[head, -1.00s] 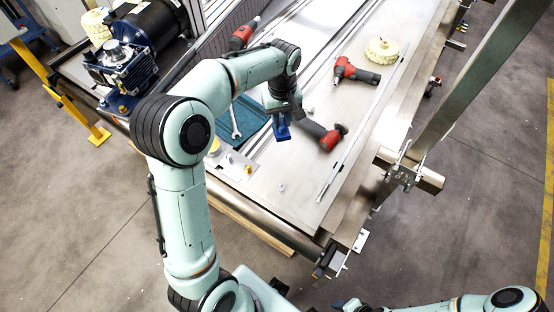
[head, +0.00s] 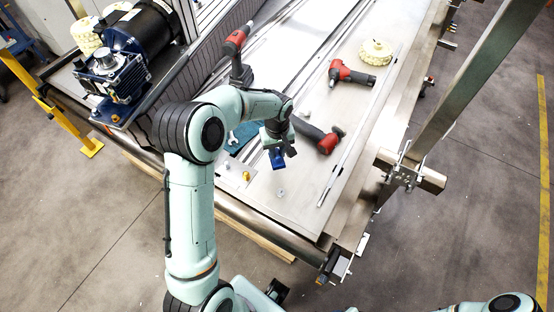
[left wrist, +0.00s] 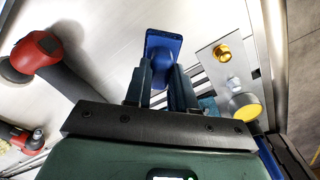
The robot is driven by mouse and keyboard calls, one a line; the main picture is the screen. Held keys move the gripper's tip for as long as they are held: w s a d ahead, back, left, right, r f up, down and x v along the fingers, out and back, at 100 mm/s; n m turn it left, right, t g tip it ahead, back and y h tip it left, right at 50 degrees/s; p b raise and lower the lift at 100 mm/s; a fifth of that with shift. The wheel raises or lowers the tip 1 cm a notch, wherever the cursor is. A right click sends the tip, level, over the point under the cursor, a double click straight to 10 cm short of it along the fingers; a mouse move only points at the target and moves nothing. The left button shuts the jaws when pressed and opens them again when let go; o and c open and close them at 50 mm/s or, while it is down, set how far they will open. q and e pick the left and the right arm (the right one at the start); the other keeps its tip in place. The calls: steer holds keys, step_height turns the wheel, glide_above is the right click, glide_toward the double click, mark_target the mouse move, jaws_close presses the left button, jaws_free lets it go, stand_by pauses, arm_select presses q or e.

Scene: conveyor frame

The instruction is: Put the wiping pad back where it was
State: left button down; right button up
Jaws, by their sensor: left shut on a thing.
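My left gripper (head: 279,150) is shut on the blue wiping pad (head: 277,159) and holds it over the near left part of the metal conveyor deck. In the left wrist view the pad (left wrist: 162,48) stands out between the two dark fingers (left wrist: 160,90). Whether the pad touches the deck I cannot tell. A teal mat (head: 243,137) lies left of the gripper, partly hidden by my arm, with a wrench on it. My right gripper is out of view; only part of its arm shows at the bottom right.
A red and black power tool (head: 323,139) lies just right of the gripper. Another red tool (head: 350,75) and a cream round part (head: 376,52) lie farther back. A plate with a brass fitting (left wrist: 222,53) is close by. A steel post (head: 465,95) rises at right.

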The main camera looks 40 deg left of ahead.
mark_target(277, 159)
arm_select(q)
steer(key=shift+f, duration=2.6)
steer(key=shift+f, duration=0.2)
steer(key=c, duration=0.9)
jaws_free()
steer(key=shift+c, duration=0.2)
steer(key=shift+r, duration=0.1)
step_height(277, 159, up, 12)
steer(key=shift+r, duration=0.1)
steer(key=shift+s, duration=0.1)
